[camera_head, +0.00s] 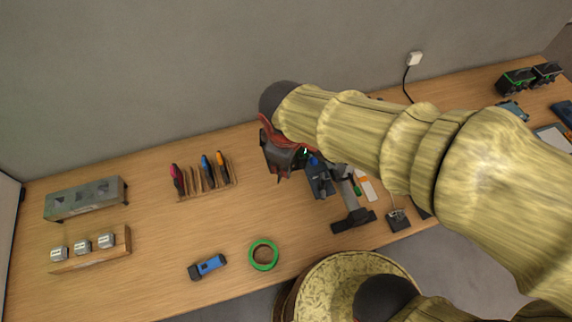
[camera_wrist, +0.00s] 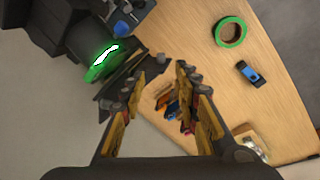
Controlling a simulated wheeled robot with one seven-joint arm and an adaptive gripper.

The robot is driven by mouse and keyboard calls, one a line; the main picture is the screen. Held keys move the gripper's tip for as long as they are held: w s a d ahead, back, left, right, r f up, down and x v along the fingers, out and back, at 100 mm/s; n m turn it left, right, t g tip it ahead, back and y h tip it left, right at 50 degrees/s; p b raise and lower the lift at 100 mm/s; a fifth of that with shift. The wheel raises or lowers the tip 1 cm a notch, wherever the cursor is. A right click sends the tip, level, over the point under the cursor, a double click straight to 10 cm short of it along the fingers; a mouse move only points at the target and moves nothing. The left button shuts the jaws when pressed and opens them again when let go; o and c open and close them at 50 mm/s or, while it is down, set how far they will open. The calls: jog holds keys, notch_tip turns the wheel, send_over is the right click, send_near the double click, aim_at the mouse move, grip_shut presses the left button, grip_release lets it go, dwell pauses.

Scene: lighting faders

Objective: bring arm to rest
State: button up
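My gripper (camera_head: 284,158) hangs above the back middle of the wooden table, at the end of my arm, which reaches in from the right. In the wrist view my gripper (camera_wrist: 158,82) has its two fingers apart with nothing held between them. Beyond the fingertips, a dark device with a glowing green part (camera_wrist: 103,62) shows close to the left finger. In the head view my arm hides part of the table's middle and right.
A tool rack (camera_head: 207,190) stands left of my gripper. A dark stand (camera_head: 353,219) is below my arm. A green tape ring (camera_head: 263,255) and a blue-black object (camera_head: 207,267) lie near the front edge. A grey slotted box (camera_head: 86,199) and a wooden block with silver pieces (camera_head: 118,249) stand left.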

jog(key=shift+v, duration=0.85)
jog(key=s+d+f+m+t+b, duration=0.1)
jog(key=s+d+f+m+b, duration=0.2)
jog(key=d+m+b, duration=0.3)
jog(key=s+d+f+m+t+b, duration=0.2)
jog(key=s+d+f+m+b, duration=0.2)
jog(key=d+b, duration=0.6)
jog(key=f+m+b, duration=0.2)
jog(key=b, duration=0.1)
jog(key=shift+s+d+m, duration=0.25)
jog(key=shift+d+m, duration=0.05)
jog(key=shift+a, duration=0.1)
